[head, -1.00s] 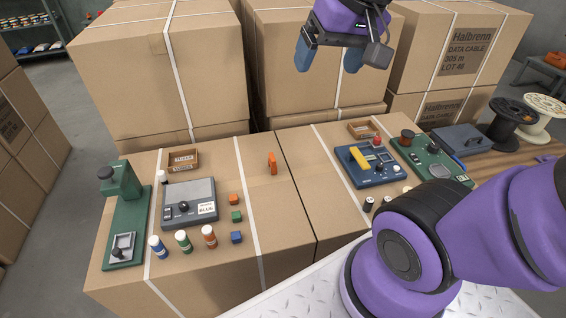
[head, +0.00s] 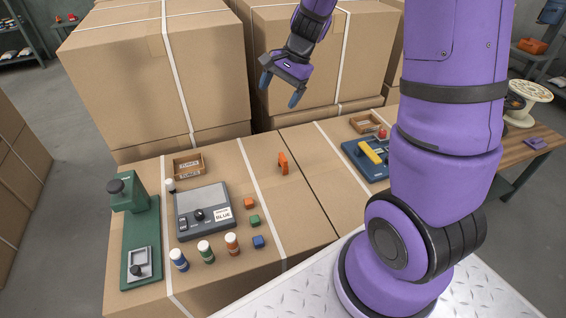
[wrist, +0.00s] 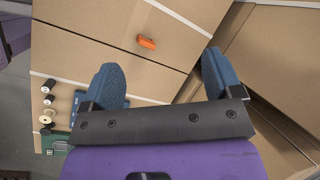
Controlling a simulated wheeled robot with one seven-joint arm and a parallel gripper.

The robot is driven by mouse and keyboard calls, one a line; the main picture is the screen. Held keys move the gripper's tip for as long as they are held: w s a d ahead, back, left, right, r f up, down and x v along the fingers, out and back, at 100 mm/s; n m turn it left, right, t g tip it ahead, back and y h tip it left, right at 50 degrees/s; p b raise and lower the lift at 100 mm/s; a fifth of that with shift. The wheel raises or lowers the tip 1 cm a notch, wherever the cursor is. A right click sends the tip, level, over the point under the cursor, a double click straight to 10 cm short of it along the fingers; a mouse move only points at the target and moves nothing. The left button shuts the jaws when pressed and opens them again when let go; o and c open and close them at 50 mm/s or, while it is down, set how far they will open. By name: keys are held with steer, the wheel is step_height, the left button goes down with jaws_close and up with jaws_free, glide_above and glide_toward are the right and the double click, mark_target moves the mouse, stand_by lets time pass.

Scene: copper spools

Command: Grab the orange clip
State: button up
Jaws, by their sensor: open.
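The orange clip (head: 283,163) stands upright on the cardboard box top, near the seam between two boxes. In the wrist view the orange clip (wrist: 147,42) lies beyond the fingertips, a little left of the middle between them. My gripper (head: 281,90) is open and empty, with blue fingers pointing down. It hangs in the air above and behind the clip in the head view, well apart from it. The open fingers also show in the wrist view (wrist: 160,75).
Left of the clip stand a grey device (head: 203,211), a green press (head: 137,235), small cubes (head: 254,221) and capped bottles (head: 205,250). A blue device (head: 367,160) is at right. Tall cartons (head: 160,80) rise behind.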

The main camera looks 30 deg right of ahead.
steer(key=w+d+f+m, duration=0.2)
steer(key=f, duration=0.3)
steer(key=w+d+f+m, duration=0.2)
steer(key=f, duration=0.4)
steer(key=m, duration=0.4)
glide_toward(282, 163)
steer(key=w, duration=0.2)
steer(key=shift+g, duration=0.4)
steer(key=x, duration=0.2)
steer(key=d+x, duration=0.1)
steer(key=x, duration=0.2)
steer(key=shift+s+a+f, duration=0.1)
steer(key=shift+s+f, duration=0.1)
steer(key=shift+f, duration=0.3)
steer(key=shift+x, duration=2.85)
steer(key=shift+a, duration=0.1)
steer(key=shift+r, duration=0.1)
steer(key=c, duration=1)
